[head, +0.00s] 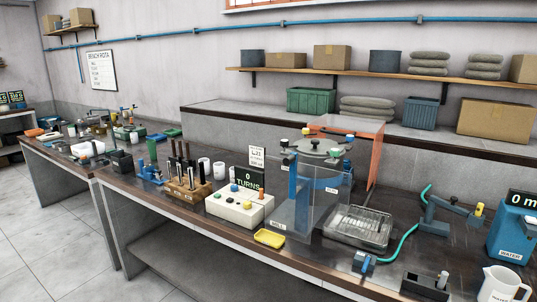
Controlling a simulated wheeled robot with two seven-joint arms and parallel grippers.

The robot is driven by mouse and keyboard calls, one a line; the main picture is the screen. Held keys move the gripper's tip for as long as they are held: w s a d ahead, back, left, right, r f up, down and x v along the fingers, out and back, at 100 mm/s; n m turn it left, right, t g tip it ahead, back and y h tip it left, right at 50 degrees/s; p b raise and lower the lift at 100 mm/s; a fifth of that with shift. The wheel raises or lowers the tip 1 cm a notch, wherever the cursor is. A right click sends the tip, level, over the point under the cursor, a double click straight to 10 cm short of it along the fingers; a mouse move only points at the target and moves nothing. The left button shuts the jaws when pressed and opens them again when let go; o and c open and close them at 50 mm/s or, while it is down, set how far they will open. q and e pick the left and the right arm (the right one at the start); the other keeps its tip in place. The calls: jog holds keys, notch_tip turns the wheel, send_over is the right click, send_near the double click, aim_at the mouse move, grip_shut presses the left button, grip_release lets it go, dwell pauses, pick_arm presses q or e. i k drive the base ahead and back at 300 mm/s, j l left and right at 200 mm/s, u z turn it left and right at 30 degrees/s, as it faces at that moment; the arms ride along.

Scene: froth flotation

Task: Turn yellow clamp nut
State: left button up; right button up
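A mill (318,190) with clear panels and blue posts stands on the bench right of centre. Around its round grey lid (316,148) sit small coloured knobs. A green knob (334,153) and a blue knob (347,165) are on the right side, and another knob (306,131) is at the back. The nut is too small to tell how tight it sits. Neither of my grippers is in view.
A white control box (238,207) and a display reading "0 TURNS" (248,178) stand left of the mill. A yellow tray (269,238) lies in front. An orange panel (362,140) stands behind. A wire-topped tray (358,227), blue hose fitting and white jug (503,285) are right.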

aim_at(304, 131)
jog(key=i+j+z, duration=0.1)
jog(key=j, duration=0.2)
jog(key=i+j, duration=0.2)
jog(key=j, duration=0.15)
jog(key=i+j+z, duration=0.15)
jog(key=j, duration=0.15)
jog(key=i+j, duration=0.1)
jog(key=j, duration=0.25)
jog(key=i+l+z, duration=0.05)
